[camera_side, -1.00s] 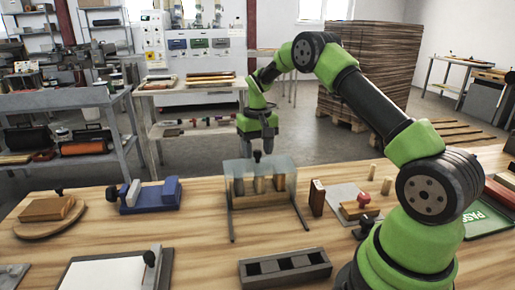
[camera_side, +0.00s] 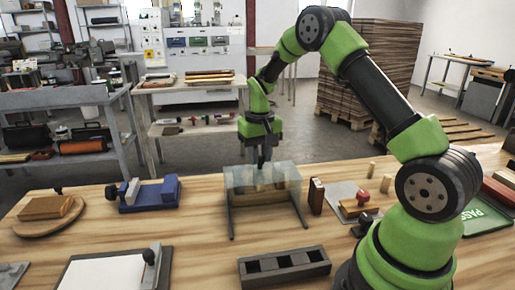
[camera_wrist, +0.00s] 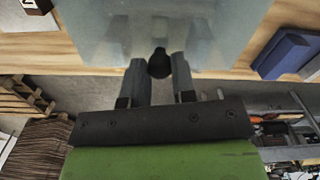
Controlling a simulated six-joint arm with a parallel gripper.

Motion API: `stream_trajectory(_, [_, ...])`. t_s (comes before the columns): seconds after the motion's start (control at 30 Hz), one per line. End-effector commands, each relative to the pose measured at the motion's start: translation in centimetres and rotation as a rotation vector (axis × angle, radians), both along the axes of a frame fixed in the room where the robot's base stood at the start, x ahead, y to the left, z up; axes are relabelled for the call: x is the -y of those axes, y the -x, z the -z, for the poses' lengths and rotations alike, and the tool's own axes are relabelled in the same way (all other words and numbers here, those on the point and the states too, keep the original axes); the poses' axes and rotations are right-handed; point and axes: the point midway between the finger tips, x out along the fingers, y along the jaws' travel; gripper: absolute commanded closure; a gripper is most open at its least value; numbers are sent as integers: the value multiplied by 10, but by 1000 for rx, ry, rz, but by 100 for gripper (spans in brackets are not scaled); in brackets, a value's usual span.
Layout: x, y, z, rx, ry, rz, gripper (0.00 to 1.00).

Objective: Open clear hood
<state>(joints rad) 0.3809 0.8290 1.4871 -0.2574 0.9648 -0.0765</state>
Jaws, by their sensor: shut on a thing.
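The clear hood (camera_side: 285,179) stands on the wooden table in the side view, over a wooden block with pale upright pieces seen dimly through it. Its thin grey legs reach forward on the table. My gripper (camera_side: 262,163) points down at the hood's far edge. In the wrist view the hood (camera_wrist: 105,30) is a hazy see-through pane across the top. The hood's dark round knob (camera_wrist: 160,63) lies between the fingers of my gripper (camera_wrist: 160,72), which is shut on it. The side view hides most of the knob.
A dark slotted block (camera_side: 285,268) lies in front of the hood. A brown upright block (camera_side: 316,196) stands close to its right. A blue fixture (camera_side: 150,195) is to the left, with bare wood between.

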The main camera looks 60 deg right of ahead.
Motion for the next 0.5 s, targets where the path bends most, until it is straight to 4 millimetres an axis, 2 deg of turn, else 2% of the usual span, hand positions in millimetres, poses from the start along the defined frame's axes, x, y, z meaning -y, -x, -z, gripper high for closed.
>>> stream_trajectory(0.3, [-35,34,-1,3,-1,0,100])
stream_trajectory(0.5, [-42,41,-1,4,0,2,100])
